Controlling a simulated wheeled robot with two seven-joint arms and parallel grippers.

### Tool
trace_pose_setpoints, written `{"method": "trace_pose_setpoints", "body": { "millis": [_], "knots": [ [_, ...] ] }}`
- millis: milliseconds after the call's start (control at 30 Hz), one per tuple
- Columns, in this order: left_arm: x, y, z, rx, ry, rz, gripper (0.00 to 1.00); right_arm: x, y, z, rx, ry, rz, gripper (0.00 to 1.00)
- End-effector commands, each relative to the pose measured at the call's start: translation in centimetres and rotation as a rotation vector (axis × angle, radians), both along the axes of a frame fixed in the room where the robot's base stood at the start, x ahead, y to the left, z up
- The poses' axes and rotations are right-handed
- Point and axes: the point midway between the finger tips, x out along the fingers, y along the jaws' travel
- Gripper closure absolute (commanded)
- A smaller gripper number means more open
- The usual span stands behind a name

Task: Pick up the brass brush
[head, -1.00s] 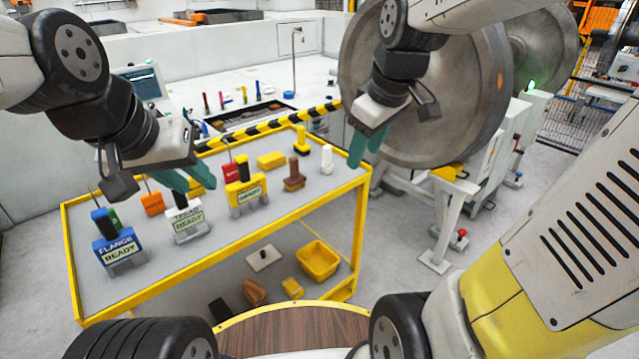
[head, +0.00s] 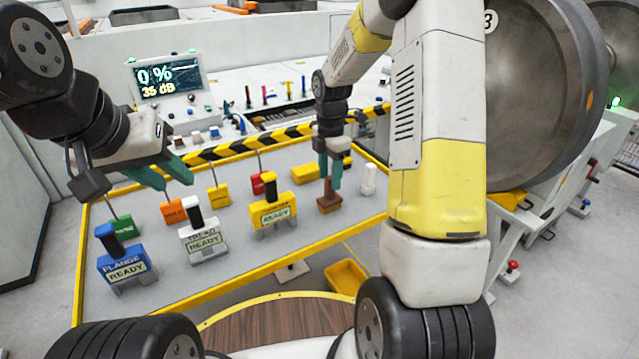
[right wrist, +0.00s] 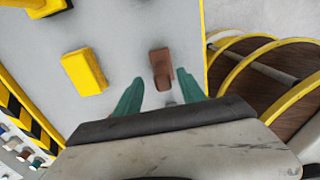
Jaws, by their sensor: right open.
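The brown brush-like piece (head: 328,198), a block with an upright handle that I take for the brass brush, stands on the grey table (head: 226,268). In the right wrist view the brown piece (right wrist: 161,68) shows just beyond the fingertips, roughly in line with the gap between them. My right gripper (head: 329,174) is open above it, its fingers overlapping the handle in the head view; I cannot tell whether they touch. It also shows in the right wrist view (right wrist: 158,88). My left gripper (head: 176,184) is open and empty over the table's left part.
A white piece (head: 368,180) stands right of the brown one; a yellow block (head: 305,174) lies behind it. The yellow (head: 272,212), white (head: 202,241) and blue (head: 124,266) READY gauges stand to the left. A large steel wheel (head: 545,90) is at right.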

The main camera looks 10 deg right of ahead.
Motion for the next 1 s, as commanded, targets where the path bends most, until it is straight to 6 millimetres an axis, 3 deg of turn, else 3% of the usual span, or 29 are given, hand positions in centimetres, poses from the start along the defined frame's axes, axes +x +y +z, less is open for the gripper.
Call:
{"method": "trace_pose_setpoints", "body": {
  "millis": [233, 533, 567, 800, 1000],
  "knots": [
    [0.0, 0.0, 0.0, 0.000, 0.000, 0.000, 0.68, -0.3, 0.0, -3.6, 0.000, 0.002, -0.001, 0.53],
    [0.0, 0.0, 0.0, 0.000, 0.000, 0.000, 0.68, -0.3, 0.0, -4.2, 0.000, 0.000, -0.002, 0.53],
    [0.0, 0.0, 0.0, 0.000, 0.000, 0.000, 0.68, -0.3, 0.0, -4.2, 0.000, 0.000, -0.002, 0.55],
    [0.0, 0.0, 0.0, 0.000, 0.000, 0.000, 0.68, -0.3, 0.0, -4.2, 0.000, 0.000, -0.003, 1.00],
    [0.0, 0.0, 0.0, 0.000, 0.000, 0.000, 0.68, -0.3, 0.0, -4.1, 0.000, -0.001, -0.003, 1.00]
  ]
}}
